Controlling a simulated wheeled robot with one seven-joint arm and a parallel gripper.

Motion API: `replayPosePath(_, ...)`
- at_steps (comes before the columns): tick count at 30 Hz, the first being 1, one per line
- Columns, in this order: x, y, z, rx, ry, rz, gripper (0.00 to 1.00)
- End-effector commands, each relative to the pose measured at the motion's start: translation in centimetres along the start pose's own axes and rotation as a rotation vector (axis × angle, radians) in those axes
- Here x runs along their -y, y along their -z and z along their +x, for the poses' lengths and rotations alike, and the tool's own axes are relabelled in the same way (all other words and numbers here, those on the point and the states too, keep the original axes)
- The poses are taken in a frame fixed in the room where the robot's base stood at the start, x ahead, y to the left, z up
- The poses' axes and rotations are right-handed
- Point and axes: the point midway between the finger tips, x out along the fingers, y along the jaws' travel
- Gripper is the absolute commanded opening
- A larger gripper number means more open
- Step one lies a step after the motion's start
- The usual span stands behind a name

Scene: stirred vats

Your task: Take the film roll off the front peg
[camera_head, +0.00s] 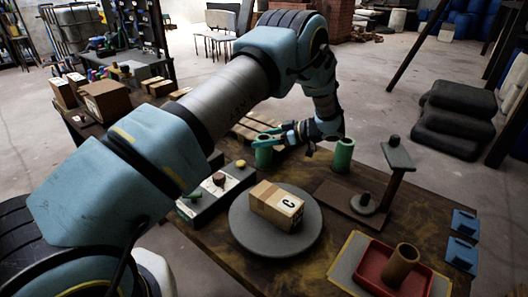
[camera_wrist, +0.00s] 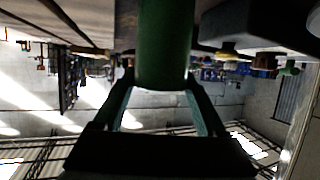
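A green roll (camera_head: 263,154) stands upright at the back of the wooden table, and its peg is hidden. A second green roll (camera_head: 343,156) stands upright to its right. The frames do not make clear which one is on the front peg. My gripper (camera_head: 264,138) is at the upper part of the left roll, with its teal fingers on either side of it. In the wrist view, a green roll (camera_wrist: 164,45) fills the space between the fingertips. Whether both fingers press on it cannot be told.
A boxed carton (camera_head: 277,206) sits on a round grey turntable (camera_head: 250,238). A control box (camera_head: 215,195) with knobs is left. A dark stand (camera_head: 397,155) is right. A brown tube (camera_head: 400,265) stands in a red tray (camera_head: 372,268) in front. Blue blocks (camera_head: 462,240) lie at right.

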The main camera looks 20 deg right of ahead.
Motion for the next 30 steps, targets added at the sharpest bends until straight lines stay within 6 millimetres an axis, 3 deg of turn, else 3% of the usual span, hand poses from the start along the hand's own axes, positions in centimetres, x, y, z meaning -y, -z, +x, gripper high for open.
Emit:
replayPosePath(2, 0.0, 0.01, -0.02, 0.0, 0.0, 0.0, 0.64)
replayPosePath(19, 0.0, 0.02, -0.03, 0.0, 0.0, 0.0, 0.0)
replayPosePath(30, -0.02, 0.07, -0.04, -0.001, 0.0, -0.001, 0.0)
